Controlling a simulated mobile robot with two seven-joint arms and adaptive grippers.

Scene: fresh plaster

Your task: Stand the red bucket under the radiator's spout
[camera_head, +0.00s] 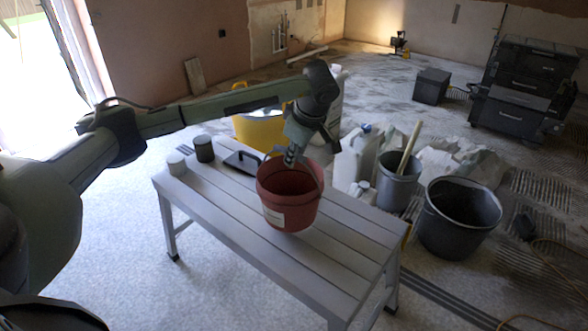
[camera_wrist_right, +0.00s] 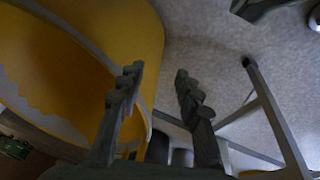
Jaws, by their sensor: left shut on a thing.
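The red bucket (camera_head: 289,211) is upright over the middle of the grey slatted bench, with a pale label on its side. I cannot tell whether its base touches the slats. My right gripper (camera_wrist_right: 158,73) shows only in the right wrist view. Its fingers are apart, with a yellow tub (camera_wrist_right: 135,30) close behind and to the left. I cannot make out the radiator or its spout in either view.
The left floor is clear.

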